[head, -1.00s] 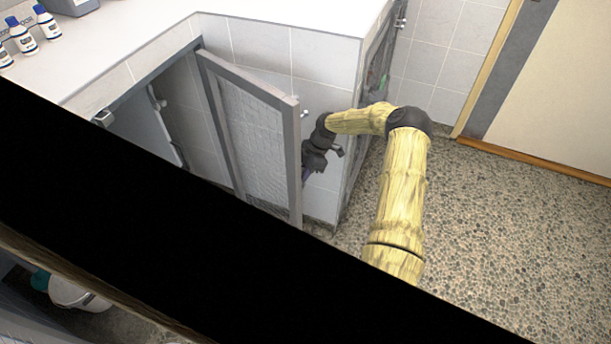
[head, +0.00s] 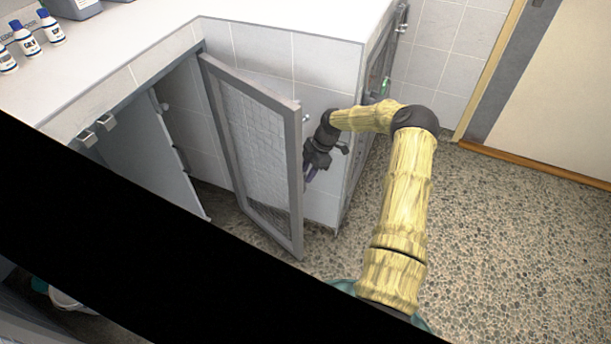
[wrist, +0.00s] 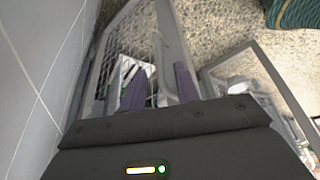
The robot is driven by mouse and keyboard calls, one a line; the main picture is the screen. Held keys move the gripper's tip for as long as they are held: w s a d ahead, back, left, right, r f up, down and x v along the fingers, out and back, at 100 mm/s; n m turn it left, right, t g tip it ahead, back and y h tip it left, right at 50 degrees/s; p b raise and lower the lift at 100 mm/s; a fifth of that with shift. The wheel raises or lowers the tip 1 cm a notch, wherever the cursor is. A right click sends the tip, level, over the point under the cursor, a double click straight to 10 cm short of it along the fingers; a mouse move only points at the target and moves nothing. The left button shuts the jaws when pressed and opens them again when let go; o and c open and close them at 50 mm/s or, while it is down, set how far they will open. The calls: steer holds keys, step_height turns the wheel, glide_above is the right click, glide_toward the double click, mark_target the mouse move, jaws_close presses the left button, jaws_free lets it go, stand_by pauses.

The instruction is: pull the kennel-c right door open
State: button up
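The kennel door (head: 252,150), a grey frame with a mesh panel, stands swung wide open from the corner of the white counter unit. I cannot read a label that marks it as kennel-c right. My gripper (head: 309,175) is at the door's right side, close to its free edge, in the head view. In the wrist view its two purple fingers (wrist: 160,88) are apart, with the door's mesh and grey frame (wrist: 172,35) just beyond and between them. I see nothing clamped; whether a finger touches the frame is unclear.
The kennel opening (head: 190,130) is left of the door, with a grey panel inside. The tiled wall (head: 268,55) is close behind my gripper. Bottles (head: 27,40) stand on the counter (head: 150,25). Pebbled floor (head: 490,220) is clear to the right. A black bar hides the lower left.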

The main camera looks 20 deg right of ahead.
steer(key=v, duration=0.9)
steer(key=shift+p, duration=0.4)
